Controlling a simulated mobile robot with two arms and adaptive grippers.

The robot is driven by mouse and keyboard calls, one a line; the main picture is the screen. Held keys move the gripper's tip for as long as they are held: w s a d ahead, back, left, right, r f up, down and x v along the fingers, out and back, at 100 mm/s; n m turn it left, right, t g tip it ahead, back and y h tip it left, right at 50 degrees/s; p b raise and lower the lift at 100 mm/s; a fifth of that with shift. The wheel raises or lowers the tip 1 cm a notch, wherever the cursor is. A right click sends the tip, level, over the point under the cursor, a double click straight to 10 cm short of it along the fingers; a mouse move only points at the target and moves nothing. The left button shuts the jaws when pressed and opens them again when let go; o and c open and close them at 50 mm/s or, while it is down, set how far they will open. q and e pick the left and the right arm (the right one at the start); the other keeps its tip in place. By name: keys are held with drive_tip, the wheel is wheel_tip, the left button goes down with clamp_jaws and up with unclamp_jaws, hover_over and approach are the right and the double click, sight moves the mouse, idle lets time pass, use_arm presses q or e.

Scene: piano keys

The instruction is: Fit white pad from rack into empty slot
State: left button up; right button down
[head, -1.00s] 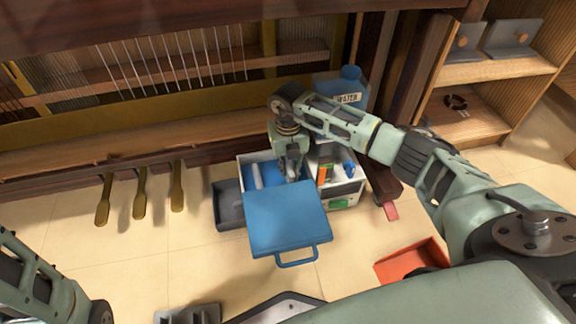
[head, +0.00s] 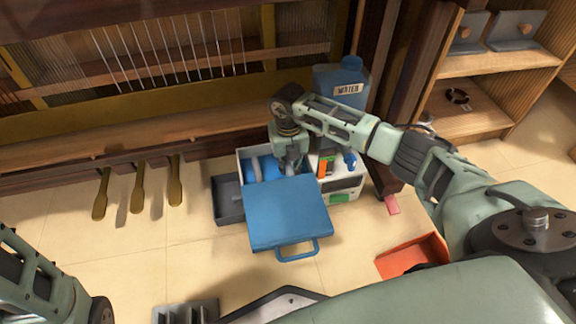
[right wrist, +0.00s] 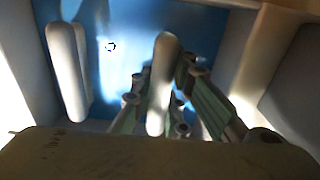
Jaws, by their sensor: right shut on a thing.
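An open white box (head: 243,155) with a blue inside stands on the floor, its blue lid (head: 287,215) folded toward me. In the right wrist view two long white pads stand on the blue bottom. One pad (right wrist: 67,72) is free at the left; it also shows in the head view (head: 256,168). My right gripper (right wrist: 158,112) reaches down into the box, its fingers on either side of the other white pad (right wrist: 161,80), shut on it. In the head view the right gripper (head: 290,165) hides most of that pad. My left gripper is out of view. I cannot make out an empty slot.
A water jug (head: 341,85) stands behind the box. A white organizer (head: 343,182) sits close on its right, a dark grey tray (head: 228,199) on its left. A red tray (head: 412,257) and a grey slotted block (head: 186,311) lie nearer me. Piano pedals (head: 138,188) stick out at left.

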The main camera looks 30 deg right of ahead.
drive_tip(key=shift+f, duration=0.35)
drive_tip(key=c, duration=1.6)
unclamp_jaws()
drive_tip(key=shift+c, duration=0.2)
drive_tip(key=shift+o, duration=0.5)
drive_tip(key=shift+o, duration=1.4)
